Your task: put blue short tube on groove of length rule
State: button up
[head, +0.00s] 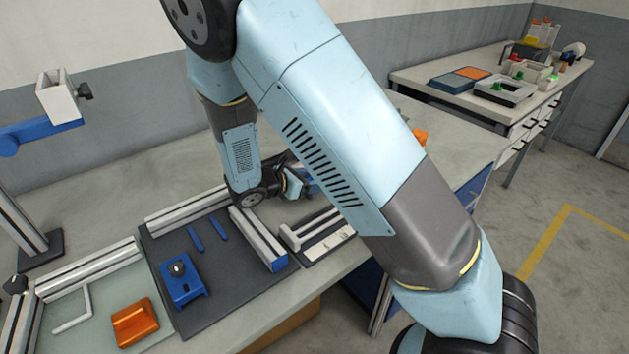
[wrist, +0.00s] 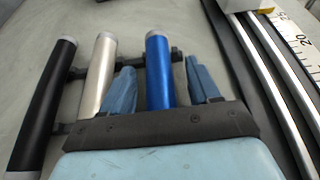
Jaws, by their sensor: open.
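In the wrist view a blue tube (wrist: 160,75) lies on a dark rack, with a silver tube (wrist: 98,75) and a longer black tube (wrist: 45,95) to its left. My gripper (wrist: 160,66) is open, one light blue finger on each side of the blue tube; I cannot tell whether they touch it. The length rule (wrist: 299,42), a white scale with metal rails, is at the right. In the head view the rule (head: 328,243) lies near the table's front edge, partly behind my arm. My gripper (head: 296,183) is just behind it, mostly hidden, as are the tubes.
A dark mat (head: 225,290) left of the rule bears a blue block (head: 183,280), two blue strips and metal rails. An orange block (head: 135,322) sits farther left. A blue stand arm (head: 40,133) rises at the far left. The table behind the mat is mostly clear.

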grip_shut()
dwell(0.4)
jog(key=shift+r, duration=0.15)
